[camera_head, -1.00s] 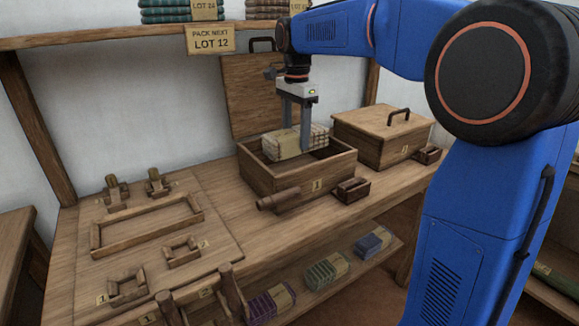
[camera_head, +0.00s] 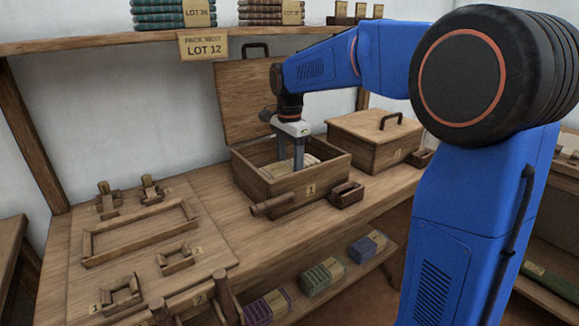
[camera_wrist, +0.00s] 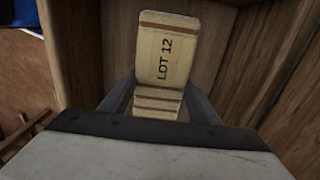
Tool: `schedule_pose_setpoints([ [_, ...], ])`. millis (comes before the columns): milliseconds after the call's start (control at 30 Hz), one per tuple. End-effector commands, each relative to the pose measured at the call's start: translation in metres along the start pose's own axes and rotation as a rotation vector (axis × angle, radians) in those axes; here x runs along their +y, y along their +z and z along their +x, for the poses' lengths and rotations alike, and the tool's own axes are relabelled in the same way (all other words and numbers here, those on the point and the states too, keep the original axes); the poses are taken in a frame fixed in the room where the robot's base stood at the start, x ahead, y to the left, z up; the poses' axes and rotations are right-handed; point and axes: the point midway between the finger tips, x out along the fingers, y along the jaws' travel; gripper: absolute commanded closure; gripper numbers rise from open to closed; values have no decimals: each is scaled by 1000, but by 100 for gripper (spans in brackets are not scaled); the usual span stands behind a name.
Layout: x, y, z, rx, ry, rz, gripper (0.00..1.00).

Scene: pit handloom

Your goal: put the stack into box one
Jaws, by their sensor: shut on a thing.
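The stack (camera_head: 289,168) is a pale bundle with brown stripes, down inside the open box one (camera_head: 287,190), below its rim. In the wrist view the stack (camera_wrist: 165,55) carries a LOT 12 label. My gripper (camera_head: 287,165) reaches down into the box and is shut on the stack. Its fingers also show in the wrist view (camera_wrist: 157,97), one on each side of the stack. Box one's lid (camera_head: 247,100) stands open at the back. The stack's underside is hidden, so I cannot tell whether it touches the box floor.
A closed box (camera_head: 376,137) stands to the right. A wooden peg (camera_head: 272,206) and a small wooden block (camera_head: 346,194) lie in front of box one. A wooden frame (camera_head: 140,232) lies at the left of the bench. A LOT 12 sign (camera_head: 204,46) hangs from the shelf above.

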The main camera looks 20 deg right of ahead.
Motion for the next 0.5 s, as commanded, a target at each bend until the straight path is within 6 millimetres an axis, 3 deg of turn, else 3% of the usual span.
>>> schedule_pose_setpoints([
  [133,0,0,3,0,0,0,70],
  [167,0,0,2,0,0,0,37],
  [200,0,0,2,0,0,0,27],
  [500,0,0,2,0,0,0,25],
])
